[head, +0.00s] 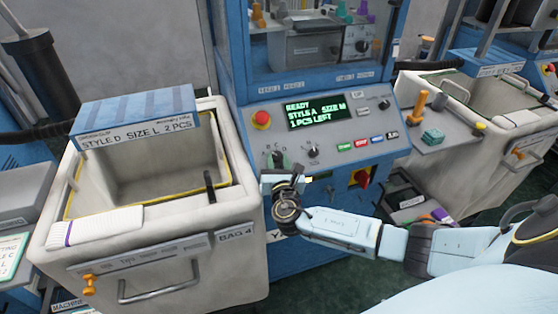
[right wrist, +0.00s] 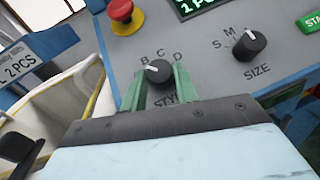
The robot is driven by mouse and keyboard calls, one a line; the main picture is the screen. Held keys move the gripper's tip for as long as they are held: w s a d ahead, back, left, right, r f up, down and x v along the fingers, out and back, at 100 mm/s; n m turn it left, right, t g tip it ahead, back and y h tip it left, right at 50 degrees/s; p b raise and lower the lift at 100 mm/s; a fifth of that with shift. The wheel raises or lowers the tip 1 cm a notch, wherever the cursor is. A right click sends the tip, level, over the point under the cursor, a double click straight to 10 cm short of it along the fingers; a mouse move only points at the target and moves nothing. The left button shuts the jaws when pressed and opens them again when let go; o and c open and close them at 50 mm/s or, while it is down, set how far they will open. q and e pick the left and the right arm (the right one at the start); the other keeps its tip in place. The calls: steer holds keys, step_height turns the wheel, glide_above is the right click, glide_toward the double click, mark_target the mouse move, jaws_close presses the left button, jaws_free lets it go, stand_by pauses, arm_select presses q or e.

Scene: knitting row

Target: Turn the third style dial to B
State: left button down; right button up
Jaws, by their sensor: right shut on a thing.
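The style dial (right wrist: 158,73) is a black knob with a white pointer, on a grey sloped panel; in the right wrist view its pointer slants up-left, towards the B. The letters B, C and D show around it; the A is hidden. My right gripper (right wrist: 160,84) is shut on the dial, one green finger on each side. In the head view the gripper (head: 280,166) is at the panel's lower left and largely hides the dial. The panel display (head: 314,112) reads READY, STYLE A, SIZE M, 1 PCS LEFT. My left gripper is not in view.
The size dial (right wrist: 249,44) is right of the style dial. A red button (head: 261,119) sits above it. Coloured buttons (head: 361,143) and a red-and-yellow switch (head: 361,178) lie to the right. A white bin (head: 150,255) stands close on the left, another bin at right.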

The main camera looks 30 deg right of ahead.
steer(key=m+g+h, duration=0.1)
steer(key=m, duration=0.1)
steer(key=m+g+h, duration=0.1)
steer(key=m, duration=0.1)
steer(key=m+g+h, duration=0.2)
steer(key=shift+w+a+r, duration=0.15)
steer(key=shift+w+a, duration=0.1)
steer(key=shift+a, duration=0.05)
steer(key=shift+m, duration=0.5)
steer(key=o, duration=1)
steer(key=shift+c, duration=0.2)
step_height(320, 180, up, 10)
steer(key=p, duration=0.2)
